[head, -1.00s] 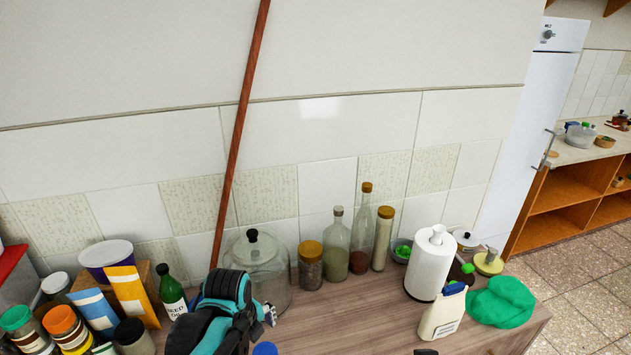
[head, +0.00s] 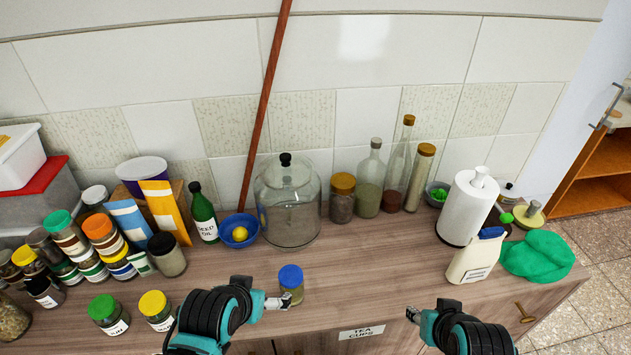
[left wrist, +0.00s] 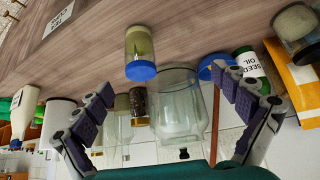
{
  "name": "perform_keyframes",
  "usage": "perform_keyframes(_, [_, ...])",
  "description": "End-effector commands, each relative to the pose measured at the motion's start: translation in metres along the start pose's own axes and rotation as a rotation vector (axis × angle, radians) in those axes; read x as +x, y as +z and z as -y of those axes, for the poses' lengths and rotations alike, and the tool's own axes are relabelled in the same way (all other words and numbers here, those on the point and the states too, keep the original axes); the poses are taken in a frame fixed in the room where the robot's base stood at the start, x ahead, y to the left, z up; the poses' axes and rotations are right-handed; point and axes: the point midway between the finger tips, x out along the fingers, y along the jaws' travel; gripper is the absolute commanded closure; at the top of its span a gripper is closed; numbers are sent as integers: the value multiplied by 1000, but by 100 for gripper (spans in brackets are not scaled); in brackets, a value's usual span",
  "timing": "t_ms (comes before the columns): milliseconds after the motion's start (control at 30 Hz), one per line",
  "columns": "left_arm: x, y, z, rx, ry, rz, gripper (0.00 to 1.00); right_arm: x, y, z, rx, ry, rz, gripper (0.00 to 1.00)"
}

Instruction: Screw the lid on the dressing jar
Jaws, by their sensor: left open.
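A small glass jar (head: 292,295) with a blue lid (head: 290,275) on top stands upright near the counter's front edge. I cannot tell how tightly the lid sits. My left gripper (head: 276,303) is beside the jar, on its left. In the left wrist view the picture is upside down: the jar (left wrist: 139,42) and its lid (left wrist: 141,71) show ahead, between the widely spread, empty fingers of my left gripper (left wrist: 165,125). My right gripper (head: 413,315) is at the front, right of the jar; its fingers are too small to read.
Several spice jars (head: 103,307) crowd the left. A big glass jar (head: 288,205), a blue bowl (head: 240,230) and bottles (head: 370,180) stand behind. A paper roll (head: 468,208), a white jug (head: 474,258) and a green cloth (head: 537,256) are right. The middle counter is clear.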

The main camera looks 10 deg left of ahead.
Motion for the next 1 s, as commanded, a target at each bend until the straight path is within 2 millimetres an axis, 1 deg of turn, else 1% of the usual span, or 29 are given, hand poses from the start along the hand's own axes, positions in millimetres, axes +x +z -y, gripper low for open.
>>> perform_keyframes(367, [0, 0, 0, 4, 0, 2, 3, 0, 0, 0, 0, 0, 0, 60])
perform_keyframes(400, [0, 0, 0, 4, 0, 2, 5, 0, 0, 0, 0, 0, 0, 60])
perform_keyframes(467, [0, -1, 0, 9, 0, 4, 21, -1, -1, 0, 0, 0, 0, 60])
perform_keyframes(567, [-4, -9, -2, 62, 3, 23, 22, -7, -5, 0, 0, 0, 0, 60])
perform_keyframes(667, [-9, -26, -5, 198, 14, 72, 22, -21, -15, 0, 0, 0, 0, 60])
perform_keyframes(767, [-12, -48, -10, 409, 43, 146, 22, -39, -28, 0, 0, 0, 0, 60])
perform_keyframes(800, [-11, -56, -12, 502, 60, 178, 22, -47, -34, 0, 0, 0, 0, 60])
perform_keyframes(900, [-6, -74, -19, 736, 116, 253, 22, -65, -47, 0, 0, 0, 0, 60])
perform_keyframes(1000, [2, -88, -25, 966, 188, 320, 22, -82, -59, 0, 0, 0, 0, 60])
